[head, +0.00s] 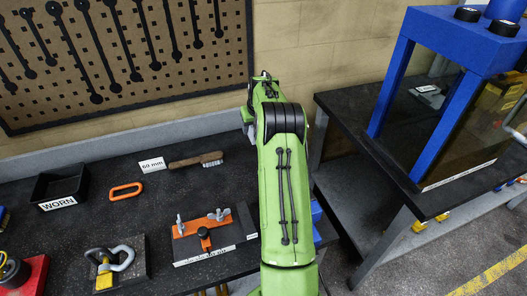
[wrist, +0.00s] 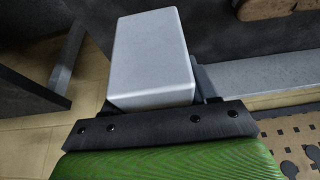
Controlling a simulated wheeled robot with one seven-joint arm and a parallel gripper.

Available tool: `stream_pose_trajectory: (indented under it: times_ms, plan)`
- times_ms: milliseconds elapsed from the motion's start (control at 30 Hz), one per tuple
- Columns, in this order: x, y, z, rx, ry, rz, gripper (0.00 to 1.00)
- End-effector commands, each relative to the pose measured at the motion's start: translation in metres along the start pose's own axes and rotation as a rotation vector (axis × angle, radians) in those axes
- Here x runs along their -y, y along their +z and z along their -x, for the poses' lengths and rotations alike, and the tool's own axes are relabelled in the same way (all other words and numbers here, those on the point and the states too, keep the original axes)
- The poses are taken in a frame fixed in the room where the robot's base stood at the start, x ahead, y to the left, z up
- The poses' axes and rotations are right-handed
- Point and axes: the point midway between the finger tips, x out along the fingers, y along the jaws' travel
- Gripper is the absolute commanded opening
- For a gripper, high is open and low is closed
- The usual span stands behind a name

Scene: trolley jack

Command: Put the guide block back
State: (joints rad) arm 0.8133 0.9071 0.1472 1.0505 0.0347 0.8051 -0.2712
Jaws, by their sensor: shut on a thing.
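A plain light grey block (wrist: 150,58), which looks like the guide block, fills the upper middle of the wrist view. My gripper (wrist: 155,98) is shut on it; the block stands out beyond the dark palm plate, and the jaws are mostly hidden behind it. In the head view my green arm reaches away over the right end of the bench towards the wall. It hides the held block and most of my gripper there. I cannot tell where the block's place is.
The dark bench (head: 100,235) carries a WORN tray (head: 60,187), an orange link (head: 125,191), a 60 mm card (head: 152,166), a wooden-handled brush (head: 196,161), an orange clamp fixture (head: 203,222) and a shackle (head: 110,260). A blue-framed press (head: 402,85) stands on the right table.

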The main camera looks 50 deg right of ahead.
Motion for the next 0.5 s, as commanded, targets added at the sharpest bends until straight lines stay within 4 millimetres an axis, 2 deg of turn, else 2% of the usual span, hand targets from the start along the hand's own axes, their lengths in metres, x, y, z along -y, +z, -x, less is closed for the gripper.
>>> stream_pose_trajectory:
  times_ms: [200,500]
  plan:
    - [0.0,0.015,-0.038,0.0,0.0,-0.001,0.0]
    - [0.0,0.03,-0.073,-0.002,0.0,0.0,0.0]
